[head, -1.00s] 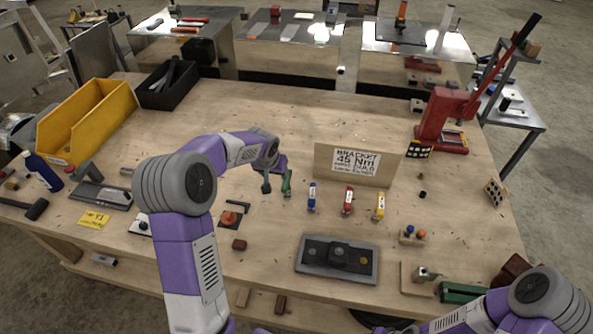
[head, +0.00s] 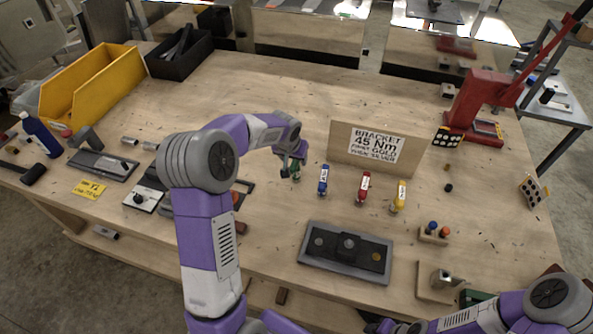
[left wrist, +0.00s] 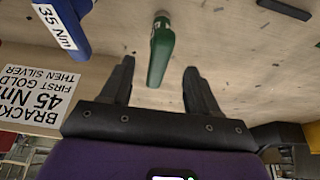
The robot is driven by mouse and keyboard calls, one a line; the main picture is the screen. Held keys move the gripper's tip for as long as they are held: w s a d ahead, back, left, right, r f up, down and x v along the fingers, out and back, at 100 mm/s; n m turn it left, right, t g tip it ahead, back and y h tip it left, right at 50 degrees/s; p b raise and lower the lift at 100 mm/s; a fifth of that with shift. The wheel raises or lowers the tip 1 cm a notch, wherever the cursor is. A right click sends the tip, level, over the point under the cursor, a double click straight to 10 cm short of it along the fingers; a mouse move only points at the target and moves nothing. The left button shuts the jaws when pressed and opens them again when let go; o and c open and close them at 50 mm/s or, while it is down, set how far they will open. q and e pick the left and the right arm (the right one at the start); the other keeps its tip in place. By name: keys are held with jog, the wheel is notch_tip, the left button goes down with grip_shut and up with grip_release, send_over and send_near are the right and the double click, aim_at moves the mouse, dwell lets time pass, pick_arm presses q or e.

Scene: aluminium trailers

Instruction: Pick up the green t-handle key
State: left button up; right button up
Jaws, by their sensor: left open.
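The green t-handle key (head: 296,175) stands on the wooden bench left of the sign, partly hidden by my left gripper in the head view. In the left wrist view its green handle (left wrist: 161,52) lies ahead of and between the fingers. My left gripper (head: 290,165) is over the key; in the wrist view its two dark fingers (left wrist: 160,70) are spread, one on each side of the handle, with gaps visible. My right upper arm shows at lower right, but its gripper is out of frame.
Blue (head: 323,181), red (head: 363,188) and yellow (head: 399,197) labelled tools stand to the right, before the bracket sign (head: 377,146). A grey-black fixture (head: 346,253) lies nearer. A yellow bin (head: 92,88) and red press (head: 478,105) stand farther off.

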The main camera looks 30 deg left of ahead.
pick_arm(q)
jog(key=x, duration=0.7)
jog(key=shift+w+f, duration=0.25)
jog(key=shift+w, duration=0.15)
jog(key=shift+c, duration=0.2)
jog(key=shift+r, duration=0.1)
grip_shut()
